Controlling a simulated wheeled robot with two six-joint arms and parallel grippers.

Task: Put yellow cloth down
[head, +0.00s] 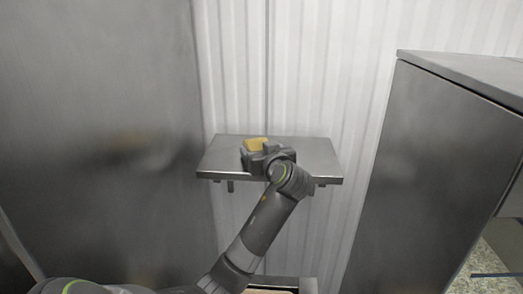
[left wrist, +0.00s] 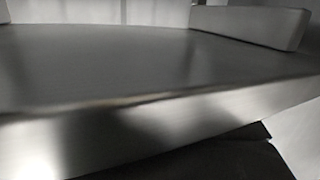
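The yellow cloth (head: 256,143) shows in the head view as a small patch at the far side of my left gripper (head: 256,157), over the metal wall shelf (head: 315,155). My left gripper is low over the shelf, left of its middle. My wrist hides part of the cloth and the fingertips. I cannot tell whether the fingers hold the cloth or only lie against it. The left wrist view shows the shelf top (left wrist: 110,65) and its edge close up, with no yellow in it. My right gripper is in neither view.
A tall metal panel (head: 110,120) stands left of the shelf and a metal cabinet (head: 430,160) stands to the right. A ribbed white wall (head: 320,70) is behind the shelf. The right part of the shelf is bare.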

